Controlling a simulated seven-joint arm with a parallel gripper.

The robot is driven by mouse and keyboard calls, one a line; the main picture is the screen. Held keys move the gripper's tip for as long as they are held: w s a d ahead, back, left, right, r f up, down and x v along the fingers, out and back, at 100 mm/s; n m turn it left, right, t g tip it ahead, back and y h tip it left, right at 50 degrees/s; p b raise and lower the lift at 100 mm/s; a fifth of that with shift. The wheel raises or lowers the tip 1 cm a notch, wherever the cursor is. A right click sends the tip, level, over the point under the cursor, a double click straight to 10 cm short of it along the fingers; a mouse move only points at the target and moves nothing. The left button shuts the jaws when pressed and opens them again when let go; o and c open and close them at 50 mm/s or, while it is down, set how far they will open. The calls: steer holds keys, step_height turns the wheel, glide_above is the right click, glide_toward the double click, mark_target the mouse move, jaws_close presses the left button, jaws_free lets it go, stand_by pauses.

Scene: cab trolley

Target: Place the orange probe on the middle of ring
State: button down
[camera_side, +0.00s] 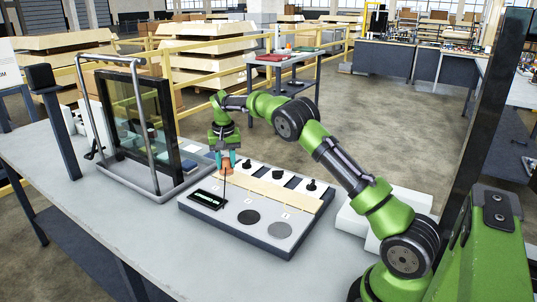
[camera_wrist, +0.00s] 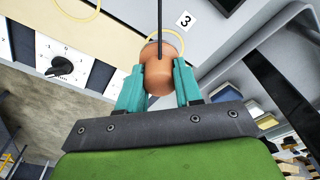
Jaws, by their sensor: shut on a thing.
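My gripper (camera_side: 226,160) has its teal fingers shut on the orange probe (camera_side: 227,169), holding it above the left part of the grey panel (camera_side: 190,207). In the wrist view the probe (camera_wrist: 158,78) sits between the two fingers (camera_wrist: 157,90). A thin dark rod or cable (camera_wrist: 160,22) runs across it and up to the top edge. A pale yellow ring (camera_wrist: 180,40) shows partly behind the probe, near a label marked 3. Another ring (camera_wrist: 97,12) is cut by the top edge. I cannot tell the probe's height above the panel.
The panel has black knobs (camera_side: 275,173) along its back, dark discs (camera_side: 249,216) in front and a small display (camera_side: 208,199) at left. A glass panel in a metal frame (camera_side: 160,190) stands left of my gripper. The table's front (camera_side: 160,245) is clear.

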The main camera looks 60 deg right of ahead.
mark_target(224, 169)
steer(key=shift+w+d+f, duration=0.1)
steer(key=shift+w+d, duration=0.15)
steer(key=shift+w, duration=0.4)
steer(key=shift+f, duration=1.7)
steer(key=shift+f, duration=0.15)
steer(key=c, duration=0.8)
jaws_free()
steer(key=shift+o, duration=0.2)
